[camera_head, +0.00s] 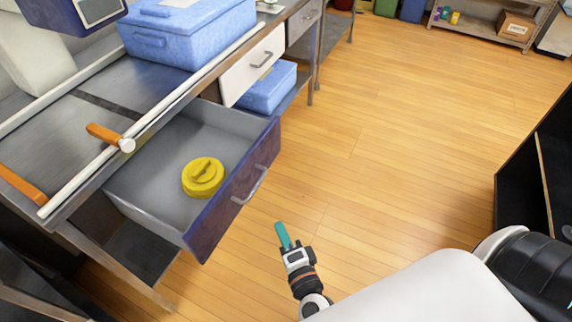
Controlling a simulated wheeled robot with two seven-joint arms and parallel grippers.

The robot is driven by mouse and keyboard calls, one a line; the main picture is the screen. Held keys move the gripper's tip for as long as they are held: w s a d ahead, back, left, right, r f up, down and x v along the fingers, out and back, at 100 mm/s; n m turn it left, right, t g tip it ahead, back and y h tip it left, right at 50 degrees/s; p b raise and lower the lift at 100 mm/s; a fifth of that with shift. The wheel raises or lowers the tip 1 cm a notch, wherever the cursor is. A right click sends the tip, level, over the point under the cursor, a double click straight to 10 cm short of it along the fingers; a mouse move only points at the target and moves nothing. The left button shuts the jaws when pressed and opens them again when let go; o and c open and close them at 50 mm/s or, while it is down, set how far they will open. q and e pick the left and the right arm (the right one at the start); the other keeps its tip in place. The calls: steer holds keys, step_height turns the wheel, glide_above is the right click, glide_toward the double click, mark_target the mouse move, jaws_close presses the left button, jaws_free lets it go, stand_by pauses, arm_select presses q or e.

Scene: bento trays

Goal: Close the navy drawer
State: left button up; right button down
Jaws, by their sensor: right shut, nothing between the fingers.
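The navy drawer (233,189) is pulled far out of the metal workbench at the left. Its front faces right and down and carries a grey bar handle (250,187). A yellow round lidded object (203,177) lies on the drawer floor. My right gripper (282,235) is in front of the drawer, to the lower right of the handle, and appears apart from it. Its teal fingers are shut with nothing between them. My left gripper is not in view.
A blue bin (185,35) stands on the workbench, and another blue bin (268,88) sits below the white drawer (252,66). A black shelf unit (519,183) stands at the right. The wooden floor (400,130) between is clear.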

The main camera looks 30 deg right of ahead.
steer(key=shift+m+h, duration=0.7)
steer(key=shift+m, duration=0.2)
steer(key=w+r, duration=0.1)
steer(key=w, duration=0.7)
steer(key=w+r+p, duration=0.1)
steer(key=w, duration=0.3)
steer(key=shift+w+d+r, duration=0.35)
steer(key=shift+d, duration=0.05)
steer(key=shift+w+a, duration=0.25)
steer(key=shift+w, duration=0.05)
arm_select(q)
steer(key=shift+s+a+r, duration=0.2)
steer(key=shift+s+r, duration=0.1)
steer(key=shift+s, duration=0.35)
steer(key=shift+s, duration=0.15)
arm_select(e)
steer(key=shift+w, duration=0.1)
